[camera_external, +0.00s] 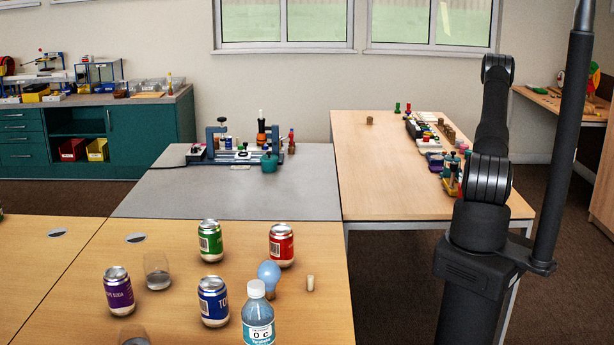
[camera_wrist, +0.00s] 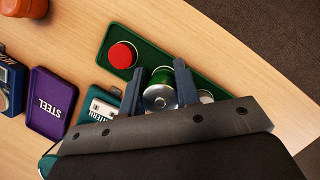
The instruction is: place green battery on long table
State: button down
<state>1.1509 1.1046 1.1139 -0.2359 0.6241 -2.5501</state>
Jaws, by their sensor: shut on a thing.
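The green battery (camera_wrist: 161,76), a green cylinder with a silver round end, is between the two dark fingers of my gripper (camera_wrist: 158,72) in the wrist view. The gripper is shut on it. The battery appears over a long green tray (camera_wrist: 215,88); I cannot tell whether it touches the tray. The long table (camera_wrist: 225,20) is light wood and lies under the tray. In the external view the long table (camera_external: 385,165) stands at the right back. My gripper cannot be made out in that view.
On the tray are a red round piece (camera_wrist: 122,55) and a partly hidden silver round piece (camera_wrist: 206,96). The long table's curved-looking edge is at right; cans (camera_external: 209,241) stand on the front table.

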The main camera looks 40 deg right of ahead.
jog(key=shift+f, duration=0.35)
dwell(0.3)
jog(key=c, duration=1)
grip_release()
jog(key=v, duration=1.7)
jog(key=shift+r, duration=0.2)
jog(key=shift+f, duration=0.1)
jog(key=x, duration=1.7)
jog(key=shift+f, duration=0.15)
